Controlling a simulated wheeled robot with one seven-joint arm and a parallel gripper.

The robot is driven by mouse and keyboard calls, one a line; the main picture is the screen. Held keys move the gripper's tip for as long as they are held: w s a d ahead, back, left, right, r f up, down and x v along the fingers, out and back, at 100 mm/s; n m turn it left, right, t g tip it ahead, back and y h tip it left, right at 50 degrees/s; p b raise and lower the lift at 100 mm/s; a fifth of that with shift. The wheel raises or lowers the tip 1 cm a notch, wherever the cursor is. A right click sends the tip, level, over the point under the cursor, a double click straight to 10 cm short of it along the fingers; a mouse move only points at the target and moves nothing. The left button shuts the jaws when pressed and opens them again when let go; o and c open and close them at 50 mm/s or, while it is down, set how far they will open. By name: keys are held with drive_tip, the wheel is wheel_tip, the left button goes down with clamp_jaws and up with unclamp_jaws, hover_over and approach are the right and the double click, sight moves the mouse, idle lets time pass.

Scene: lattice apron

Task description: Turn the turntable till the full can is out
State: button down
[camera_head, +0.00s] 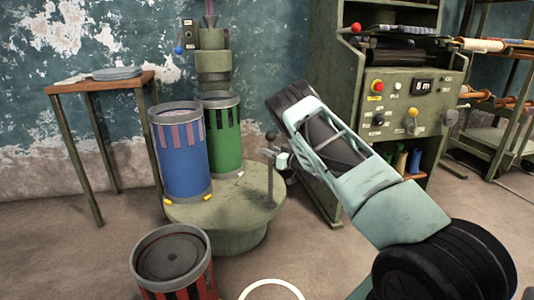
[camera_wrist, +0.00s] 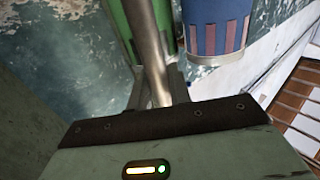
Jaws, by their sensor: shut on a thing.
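The round green-grey turntable (camera_head: 232,226) carries two cans and an upright metal post with a dark knob (camera_head: 270,184). The blue can (camera_head: 183,165) stands at its front left; its upper slots show pinkish. The green can (camera_head: 224,140) stands behind, under the column's head, with dark slots. My gripper (camera_head: 279,159) is shut on the post at the turntable's right side. In the wrist view the post (camera_wrist: 149,45) runs up between the fingers (camera_wrist: 158,92). The green can (camera_wrist: 140,15) and blue can (camera_wrist: 215,30) show beyond it.
A red can (camera_head: 172,260) with a dark top stands on the floor in front of the turntable. A wooden-topped table (camera_head: 100,84) with grey discs is at left. A control cabinet (camera_head: 395,107) stands close behind my arm. A white ring (camera_head: 272,290) lies on the floor.

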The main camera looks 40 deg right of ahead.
drive_tip(key=shift+w+d+r, duration=0.1)
drive_tip(key=shift+d, duration=0.3)
drive_tip(key=shift+d+r, duration=0.1)
drive_tip(key=shift+d, duration=0.05)
drive_tip(key=c, duration=1.3)
unclamp_jaws()
drive_tip(key=shift+c, duration=0.2)
drive_tip(key=shift+w, duration=0.1)
drive_tip(key=s+d+p, duration=0.2)
drive_tip(key=s+p, duration=0.3)
drive_tip(key=s, duration=1.2)
drive_tip(key=shift+s+d, duration=0.15)
drive_tip(key=shift+d, duration=0.1)
